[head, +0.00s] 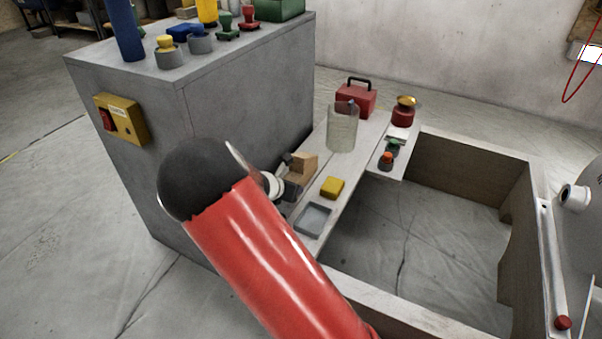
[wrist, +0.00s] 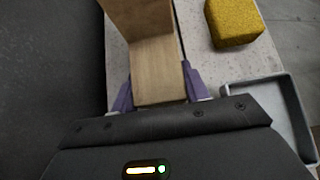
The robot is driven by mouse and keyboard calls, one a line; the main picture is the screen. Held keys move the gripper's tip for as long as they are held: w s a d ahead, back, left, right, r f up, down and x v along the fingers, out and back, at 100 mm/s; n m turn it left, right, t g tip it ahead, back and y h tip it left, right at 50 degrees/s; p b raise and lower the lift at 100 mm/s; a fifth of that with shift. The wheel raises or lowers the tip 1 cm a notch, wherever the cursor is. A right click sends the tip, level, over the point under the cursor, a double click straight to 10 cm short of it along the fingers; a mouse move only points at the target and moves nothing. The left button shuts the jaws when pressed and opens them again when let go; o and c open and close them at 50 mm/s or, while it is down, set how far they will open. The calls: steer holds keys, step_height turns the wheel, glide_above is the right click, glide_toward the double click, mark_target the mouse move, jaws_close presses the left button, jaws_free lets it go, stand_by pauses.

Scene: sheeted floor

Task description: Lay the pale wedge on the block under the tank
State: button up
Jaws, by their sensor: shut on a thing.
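The pale wedge is a light-brown wooden piece with a raised part, seen in the wrist view (wrist: 160,75). In the head view (head: 303,165) it is at the near end of the narrow bench. My gripper's purple fingers (wrist: 157,92) are shut on its near end, one on each side. In the head view my arm partly hides the gripper. I cannot tell whether the wedge touches the bench. The tank appears to be the pale grey rounded body (head: 588,230) at the right edge, cut off by the frame. I cannot make out the block under it.
A yellow block (head: 332,187) and a shallow grey tray (head: 313,219) lie right beside the wedge. A clear cylinder (head: 342,130), red box (head: 356,101) and red pot (head: 403,114) stand farther back. A tall grey cabinet (head: 220,110) rises on the left. Low walls enclose open floor.

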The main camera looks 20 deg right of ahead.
mark_target(296, 174)
steer(key=shift+r+p, duration=2.2)
steer(key=shift+r, duration=0.4)
steer(key=shift+d, duration=0.1)
